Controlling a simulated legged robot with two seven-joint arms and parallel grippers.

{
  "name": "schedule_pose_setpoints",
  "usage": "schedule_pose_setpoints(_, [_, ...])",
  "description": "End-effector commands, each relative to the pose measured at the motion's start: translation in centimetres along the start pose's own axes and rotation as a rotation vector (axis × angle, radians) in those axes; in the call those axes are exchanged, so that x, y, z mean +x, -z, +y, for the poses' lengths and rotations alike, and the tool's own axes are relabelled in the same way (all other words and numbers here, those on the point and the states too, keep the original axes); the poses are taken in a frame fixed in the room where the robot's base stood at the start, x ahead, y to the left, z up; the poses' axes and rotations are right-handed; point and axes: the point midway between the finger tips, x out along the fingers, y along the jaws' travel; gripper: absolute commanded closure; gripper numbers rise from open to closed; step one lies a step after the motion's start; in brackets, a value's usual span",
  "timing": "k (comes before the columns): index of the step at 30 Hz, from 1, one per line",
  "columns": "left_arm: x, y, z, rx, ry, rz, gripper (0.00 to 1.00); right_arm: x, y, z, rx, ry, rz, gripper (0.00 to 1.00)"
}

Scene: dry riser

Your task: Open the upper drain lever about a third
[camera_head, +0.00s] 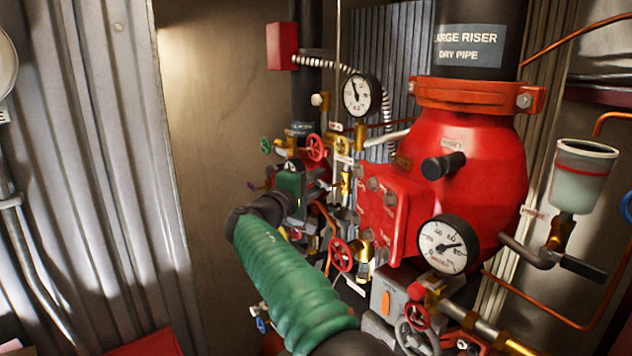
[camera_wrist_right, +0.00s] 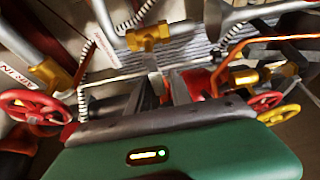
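My right arm, in its green ribbed sleeve, reaches in from the bottom of the head view. My right gripper (camera_head: 318,190) is among the small valves left of the red riser body. In the wrist view, the dark fingers of my right gripper (camera_wrist_right: 157,88) look apart, with a grey stem below a brass fitting (camera_wrist_right: 148,37) showing between them. I cannot tell whether they touch it. No lever is clearly readable as the upper drain lever; the gripper may hide it. My left gripper is not in view.
The red riser body (camera_head: 470,185) and a gauge (camera_head: 448,245) stand to the right. Red handwheels (camera_head: 341,255) and another gauge (camera_head: 362,95) crowd the gripper. A drain cup (camera_head: 580,180) is at far right. A yellow handwheel (camera_wrist_right: 278,114) shows in the wrist view.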

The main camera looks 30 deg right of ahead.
Motion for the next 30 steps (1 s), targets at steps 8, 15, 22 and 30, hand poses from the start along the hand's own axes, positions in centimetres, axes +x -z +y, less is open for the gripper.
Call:
schedule_pose_setpoints(8, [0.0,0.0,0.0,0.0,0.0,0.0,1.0,0.0,-0.1,0.0,0.0,0.0,-0.001,1.0])
schedule_pose_setpoints(15, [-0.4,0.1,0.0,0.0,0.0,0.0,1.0,0.0,-0.1,0.0,-0.033,0.014,-0.002,1.0])
schedule_pose_setpoints(22, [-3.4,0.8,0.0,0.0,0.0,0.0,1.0,-0.2,-0.2,-0.7,-0.295,0.124,-0.002,1.0])
schedule_pose_setpoints(30, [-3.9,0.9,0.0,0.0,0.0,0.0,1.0,-0.2,-0.5,-1.8,-0.399,0.167,-0.003,1.0])
